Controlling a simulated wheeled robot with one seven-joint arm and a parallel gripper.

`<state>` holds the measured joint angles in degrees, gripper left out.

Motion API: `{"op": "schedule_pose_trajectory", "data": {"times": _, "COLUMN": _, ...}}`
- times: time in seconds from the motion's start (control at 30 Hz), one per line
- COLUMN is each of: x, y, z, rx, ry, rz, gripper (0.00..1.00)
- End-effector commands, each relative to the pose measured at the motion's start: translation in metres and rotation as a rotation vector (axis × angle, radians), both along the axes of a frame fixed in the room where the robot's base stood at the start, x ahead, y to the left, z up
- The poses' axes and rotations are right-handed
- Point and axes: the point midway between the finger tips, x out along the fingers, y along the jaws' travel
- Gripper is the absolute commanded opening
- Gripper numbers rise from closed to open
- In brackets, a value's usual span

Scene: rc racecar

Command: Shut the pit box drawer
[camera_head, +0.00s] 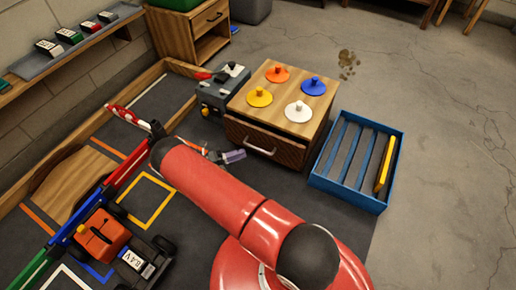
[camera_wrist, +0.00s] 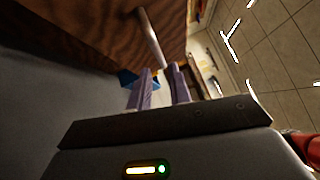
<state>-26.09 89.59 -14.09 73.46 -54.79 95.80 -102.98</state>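The pit box is a wooden cabinet (camera_head: 292,88) with orange, blue, yellow and white knobbed discs on top. Its drawer (camera_head: 288,150) stands a little out, with a dark gap above its brown front. A pale bar handle (camera_head: 259,147) is on that front; it also shows in the wrist view (camera_wrist: 151,37). My gripper (camera_head: 238,156) is just left of the handle, low beside the drawer front. In the wrist view its two purple fingers (camera_wrist: 160,72) are apart, with the handle's near end close to the tips. I cannot tell whether they touch.
A grey device (camera_head: 222,90) with a red-handled tool stands left of the pit box. A blue slatted crate (camera_head: 345,182) with a yellow bar is at its right. A toy car (camera_head: 102,238) is at lower left. Open concrete floor (camera_head: 440,110) lies to the right.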

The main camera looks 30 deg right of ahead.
Motion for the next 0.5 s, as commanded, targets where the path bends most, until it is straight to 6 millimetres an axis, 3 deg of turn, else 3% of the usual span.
{"op": "schedule_pose_trajectory", "data": {"times": 0.17, "x": -0.003, "y": -0.015, "z": 0.001, "rx": 0.005, "ry": 0.027, "rz": -0.018, "gripper": 0.20}}
{"op": "schedule_pose_trajectory", "data": {"times": 0.5, "x": -0.012, "y": -0.065, "z": 0.008, "rx": 0.005, "ry": 0.025, "rz": -0.013, "gripper": 0.20}}
